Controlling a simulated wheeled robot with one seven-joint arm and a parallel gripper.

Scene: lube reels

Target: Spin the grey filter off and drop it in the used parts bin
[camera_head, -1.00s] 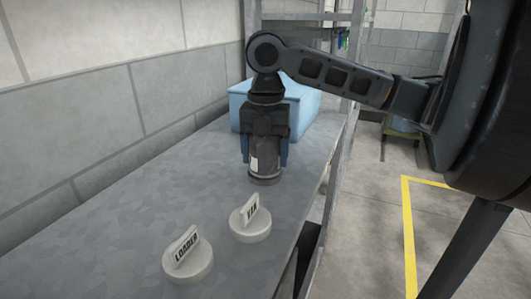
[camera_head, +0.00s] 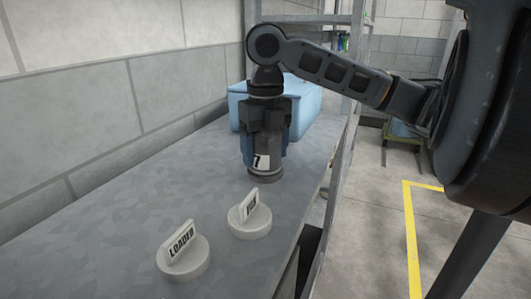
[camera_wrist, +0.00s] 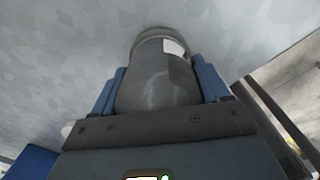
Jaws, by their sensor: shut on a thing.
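The grey filter (camera_head: 262,172) stands upright on its round base on the grey metal bench, with a white label marked 7 facing the head camera. My gripper (camera_head: 265,140) points straight down over it and is shut on it, one blue finger on each side. The wrist view shows the filter (camera_wrist: 160,80) between the blue fingers, with part of its white label at the upper right. A light blue bin (camera_head: 305,105) stands on the bench just behind my gripper; its inside is hidden, and I cannot read any marking on it.
Two whitish round knobs stand on the bench in front: one marked LOADER (camera_head: 183,257) and a second (camera_head: 250,218) with lettering too turned to read. A wall runs along the left. A metal shelf post (camera_head: 355,60) rises behind the bench at the right.

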